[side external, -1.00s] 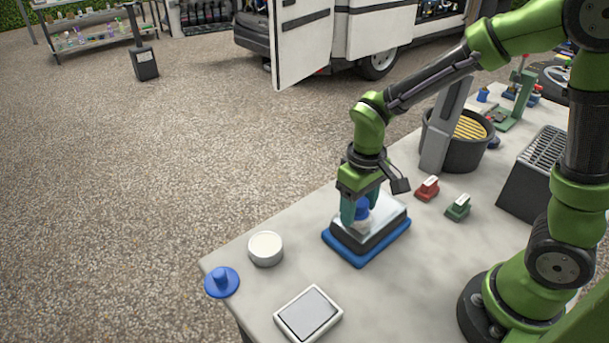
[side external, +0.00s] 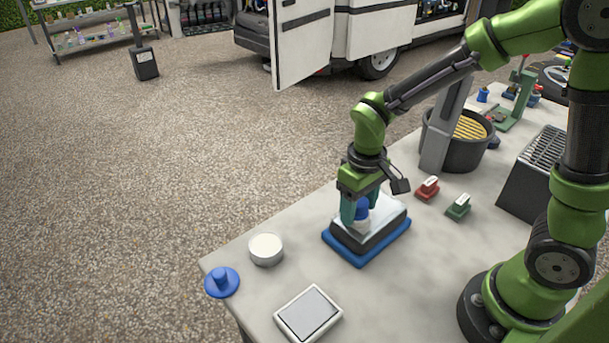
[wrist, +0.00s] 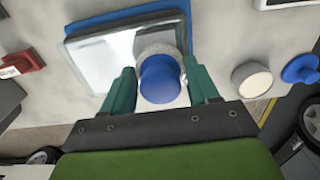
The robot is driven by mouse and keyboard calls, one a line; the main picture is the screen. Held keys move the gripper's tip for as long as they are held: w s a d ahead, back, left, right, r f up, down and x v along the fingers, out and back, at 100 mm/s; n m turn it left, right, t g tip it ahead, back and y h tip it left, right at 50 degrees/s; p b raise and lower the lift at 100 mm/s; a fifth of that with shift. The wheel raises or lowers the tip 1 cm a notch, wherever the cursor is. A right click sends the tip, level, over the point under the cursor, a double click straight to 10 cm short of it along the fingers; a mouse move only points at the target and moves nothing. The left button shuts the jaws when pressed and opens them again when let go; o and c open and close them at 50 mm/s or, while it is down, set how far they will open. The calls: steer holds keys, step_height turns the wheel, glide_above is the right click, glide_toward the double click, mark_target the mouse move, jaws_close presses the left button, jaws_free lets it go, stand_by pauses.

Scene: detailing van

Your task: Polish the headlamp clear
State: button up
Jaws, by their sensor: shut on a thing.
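The headlamp (side external: 388,222) is a block with a pale, glossy top and dark sides, lying in a blue cradle (side external: 386,245) on the bench. It also shows in the wrist view (wrist: 103,57), with the cradle's blue edge along its far side. My gripper (side external: 356,212) points down over the headlamp's left part. It is shut on the blue knob of a polishing pad (wrist: 160,80). The pad's fuzzy whitish rim appears to rest on the lens, and it hides the lens beneath it. In the wrist view, a green finger stands on each side of the knob.
On the bench (side external: 400,290) are a white round tin (side external: 265,248), a blue knobbed lid (side external: 222,282) and a white-framed grey pad (side external: 308,313). A red block (side external: 427,189), a green block (side external: 458,207) and a black bucket (side external: 460,153) stand to the right. The front middle is clear.

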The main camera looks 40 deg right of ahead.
mark_target(383, 200)
steer(key=shift+d, duration=2.75)
steer(key=shift+d+f, duration=0.1)
steer(key=shift+d, duration=1.4)
steer(key=shift+s+d, duration=0.15)
steer(key=shift+d, duration=1.15)
steer(key=shift+s+r, duration=0.2)
steer(key=shift+s, duration=0.05)
steer(key=shift+a+f, duration=0.2)
steer(key=shift+a, duration=5.45)
steer(key=shift+a+r, duration=0.15)
steer(key=shift+a, duration=1.15)
steer(key=shift+d, duration=6.9)
